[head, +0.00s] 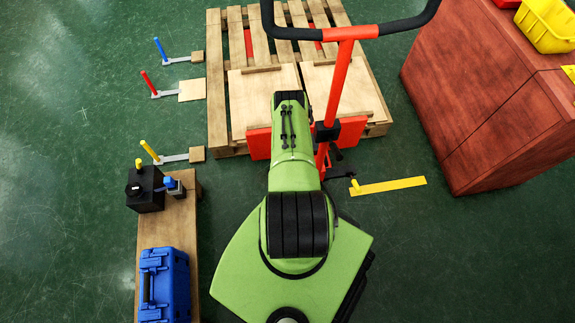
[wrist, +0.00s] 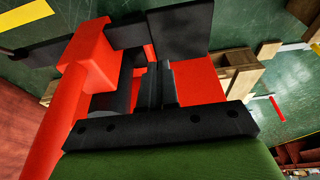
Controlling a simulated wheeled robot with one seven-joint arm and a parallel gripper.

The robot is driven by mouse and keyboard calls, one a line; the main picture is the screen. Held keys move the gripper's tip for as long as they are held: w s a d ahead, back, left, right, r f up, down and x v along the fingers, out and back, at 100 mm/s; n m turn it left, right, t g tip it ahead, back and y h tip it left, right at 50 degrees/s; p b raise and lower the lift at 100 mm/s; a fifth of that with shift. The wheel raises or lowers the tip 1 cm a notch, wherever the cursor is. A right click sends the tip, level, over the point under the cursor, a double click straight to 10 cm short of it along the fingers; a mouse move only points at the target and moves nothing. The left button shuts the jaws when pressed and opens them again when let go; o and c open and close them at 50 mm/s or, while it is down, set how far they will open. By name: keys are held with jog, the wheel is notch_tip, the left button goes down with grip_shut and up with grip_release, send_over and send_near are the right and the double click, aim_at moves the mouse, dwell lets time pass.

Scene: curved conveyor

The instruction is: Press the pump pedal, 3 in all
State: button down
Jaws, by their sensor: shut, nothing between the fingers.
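The red-orange pallet jack (head: 340,85) stands at the wooden pallet (head: 378,128), with its black handle at the top. A thin black lever (head: 341,177) sticks out low on its right side, close to a small yellow tip (head: 355,187); it looks like the pump pedal, but I cannot be sure. In the wrist view, a dark bar (wrist: 35,54) left of the red post may be the same part. My gripper (wrist: 152,72) is shut and empty, pointing at the jack's red and black base. The head view hides it behind my green arm. Contact with the jack is unclear.
A yellow floor strip (head: 395,186) lies right of the jack. A red-brown cabinet (head: 490,100) stands at the right. A wooden bench (head: 186,218) holds a blue toolbox (head: 178,280) at the left. Several coloured levers stand by the pallet. Green floor is clear at lower right.

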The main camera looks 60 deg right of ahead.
jog(key=p+v, duration=0.1)
jog(key=v, duration=0.4)
jog(key=shift+f, duration=0.15)
dwell(2.2)
